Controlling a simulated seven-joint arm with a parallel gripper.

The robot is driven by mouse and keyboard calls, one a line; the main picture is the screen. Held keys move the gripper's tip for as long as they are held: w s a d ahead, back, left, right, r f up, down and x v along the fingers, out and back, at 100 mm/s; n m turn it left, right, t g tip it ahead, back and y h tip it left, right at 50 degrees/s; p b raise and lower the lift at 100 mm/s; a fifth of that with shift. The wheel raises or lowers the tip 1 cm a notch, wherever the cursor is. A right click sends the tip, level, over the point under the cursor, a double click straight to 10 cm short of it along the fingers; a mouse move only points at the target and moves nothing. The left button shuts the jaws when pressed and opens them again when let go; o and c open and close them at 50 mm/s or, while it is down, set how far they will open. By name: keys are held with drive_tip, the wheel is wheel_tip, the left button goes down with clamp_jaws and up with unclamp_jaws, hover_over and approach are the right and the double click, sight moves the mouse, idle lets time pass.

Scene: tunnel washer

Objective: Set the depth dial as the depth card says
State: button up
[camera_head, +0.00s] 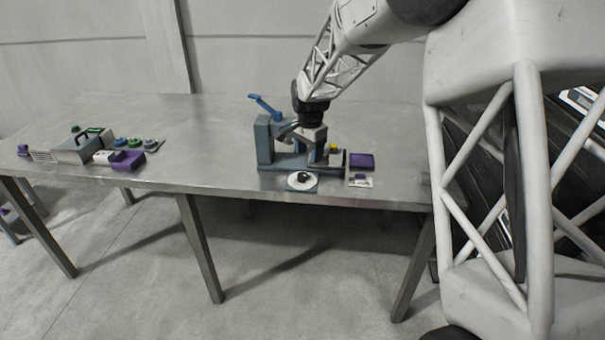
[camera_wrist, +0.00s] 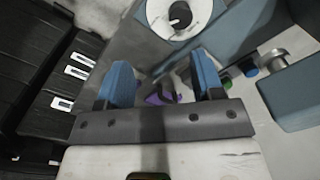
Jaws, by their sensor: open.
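The dial (camera_head: 302,181) is a white disc with a black knob on a blue-grey plate at the table's front edge. It also shows in the wrist view (camera_wrist: 186,33), at the top, beyond my fingers. My gripper (camera_head: 317,160) is above the table at the blue-grey press, behind the dial in the head view. In the wrist view its two blue fingers (camera_wrist: 162,82) are apart with nothing held between them. A small white card-like piece (camera_head: 367,184) with a purple part lies right of the dial. I cannot tell if it is the depth card; no writing is readable.
The blue-grey press (camera_head: 264,140) with a blue lever (camera_head: 264,105) stands beside my gripper. A purple block (camera_head: 362,160) sits to its right. Several boxes and coloured knobs, including a purple box (camera_head: 128,160), stand on the left. The table (camera_head: 200,150) between is clear.

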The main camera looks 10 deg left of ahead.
sight(302, 174)
drive_tip(key=shift+w+a+f, duration=1)
drive_tip(key=shift+a+f, duration=0.2)
drive_tip(key=shift+f, duration=0.05)
drive_tip(key=shift+f, duration=0.1)
drive_tip(key=shift+f, duration=3.8)
drive_tip(key=c, duration=0.9)
